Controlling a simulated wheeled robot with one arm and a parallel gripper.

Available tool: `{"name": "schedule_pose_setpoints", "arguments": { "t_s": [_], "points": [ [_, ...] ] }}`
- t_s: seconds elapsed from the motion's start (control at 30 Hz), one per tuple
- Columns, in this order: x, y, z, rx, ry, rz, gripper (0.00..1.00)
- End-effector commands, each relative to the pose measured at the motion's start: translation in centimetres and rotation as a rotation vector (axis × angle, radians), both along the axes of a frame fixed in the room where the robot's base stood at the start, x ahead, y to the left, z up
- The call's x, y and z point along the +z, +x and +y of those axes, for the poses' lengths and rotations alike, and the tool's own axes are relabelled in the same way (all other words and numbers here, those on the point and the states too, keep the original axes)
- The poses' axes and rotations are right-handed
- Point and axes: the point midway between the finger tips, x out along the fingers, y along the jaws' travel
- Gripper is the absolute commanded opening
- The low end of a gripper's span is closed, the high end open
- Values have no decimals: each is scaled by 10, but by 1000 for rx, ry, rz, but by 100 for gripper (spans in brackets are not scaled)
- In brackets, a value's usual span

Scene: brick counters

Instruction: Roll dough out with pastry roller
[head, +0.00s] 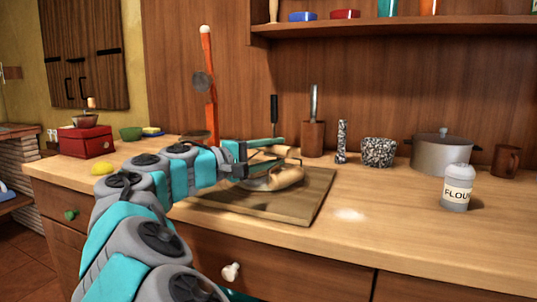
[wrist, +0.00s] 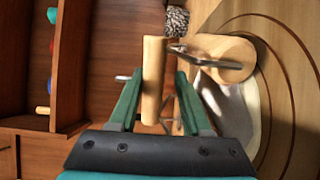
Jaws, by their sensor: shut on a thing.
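The pastry roller has a wooden cylinder (head: 289,176) on a metal frame, low over the cutting board (head: 312,200). Pale dough (head: 258,184) lies on the board under and beside the roller, partly hidden by it and my arm. My gripper (head: 264,157) reaches in from the left above the dough and is shut on the pastry roller. In the wrist view the roller's slim wooden part (wrist: 154,80) stands between my fingers (wrist: 159,76). The thicker cylinder (wrist: 230,57) is to the right, and the dough (wrist: 238,105) shows below it. I cannot tell whether the cylinder touches the dough.
A flour shaker (head: 457,187), a metal pot (head: 441,154) and a mug (head: 506,161) stand on the right of the counter.

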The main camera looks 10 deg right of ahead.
Motion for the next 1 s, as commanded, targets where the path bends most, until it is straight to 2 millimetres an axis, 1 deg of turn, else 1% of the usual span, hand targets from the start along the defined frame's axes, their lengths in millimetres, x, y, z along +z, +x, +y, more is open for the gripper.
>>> {"name": "schedule_pose_setpoints", "arguments": {
  "t_s": [0.03, 0.4, 0.67, 0.9, 1.0],
  "points": [
    [-2, 2, 0, 0, 4, 4, 0],
    [3, 25, 13, 3, 2, 4, 0],
    [3, 31, 18, 2, 0, 0, 0],
    [-2, 48, 27, 4, 1, 0, 0],
    [-1, 52, 30, 4, 1, -2, 0]
  ]
}}
